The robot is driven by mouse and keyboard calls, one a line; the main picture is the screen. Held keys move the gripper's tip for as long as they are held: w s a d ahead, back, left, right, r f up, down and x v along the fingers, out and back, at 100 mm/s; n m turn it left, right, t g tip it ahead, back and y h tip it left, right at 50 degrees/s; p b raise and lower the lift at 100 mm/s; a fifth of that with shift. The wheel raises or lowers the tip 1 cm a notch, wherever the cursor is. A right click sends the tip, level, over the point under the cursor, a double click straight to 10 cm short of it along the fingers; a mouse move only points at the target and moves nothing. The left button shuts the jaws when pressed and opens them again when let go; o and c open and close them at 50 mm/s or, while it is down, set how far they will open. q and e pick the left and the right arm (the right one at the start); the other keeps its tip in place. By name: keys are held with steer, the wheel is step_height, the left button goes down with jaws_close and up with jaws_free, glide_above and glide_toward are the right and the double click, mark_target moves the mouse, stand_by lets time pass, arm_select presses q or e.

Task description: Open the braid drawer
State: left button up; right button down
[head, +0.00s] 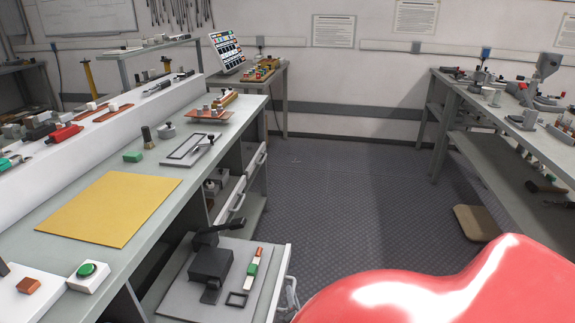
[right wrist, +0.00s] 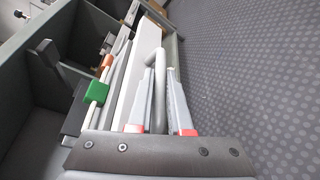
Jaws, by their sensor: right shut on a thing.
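The pulled-out drawer (head: 176,300) stands out from under the left bench at the bottom of the head view. It holds a black lever device (head: 211,262), a small black frame (head: 237,299) and a green, white and red strip (head: 253,268). No label shows to tell its name. Its handle (head: 291,292) is on the right-hand front. In the right wrist view, my right gripper (right wrist: 160,76) is shut on the grey handle bar (right wrist: 157,96), one finger on each side. The green block (right wrist: 97,92) shows inside the drawer there. My left gripper is out of view.
A second drawer (head: 232,203) with a white handle sits partly open farther along the bench. The bench top (head: 140,240) holds a yellow mat (head: 112,207) and several tools.

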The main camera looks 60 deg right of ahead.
steer(key=shift+s+d, duration=0.1)
steer(key=c, duration=0.8)
jaws_free()
steer(key=shift+c, duration=0.2)
steer(key=shift+s+a+r, duration=0.15)
steer(key=shift+s+a, duration=0.05)
steer(key=shift+a, duration=0.25)
steer(key=v, duration=1.6)
steer(key=shift+s+p, duration=0.25)
steer(key=shift+p, duration=0.15)
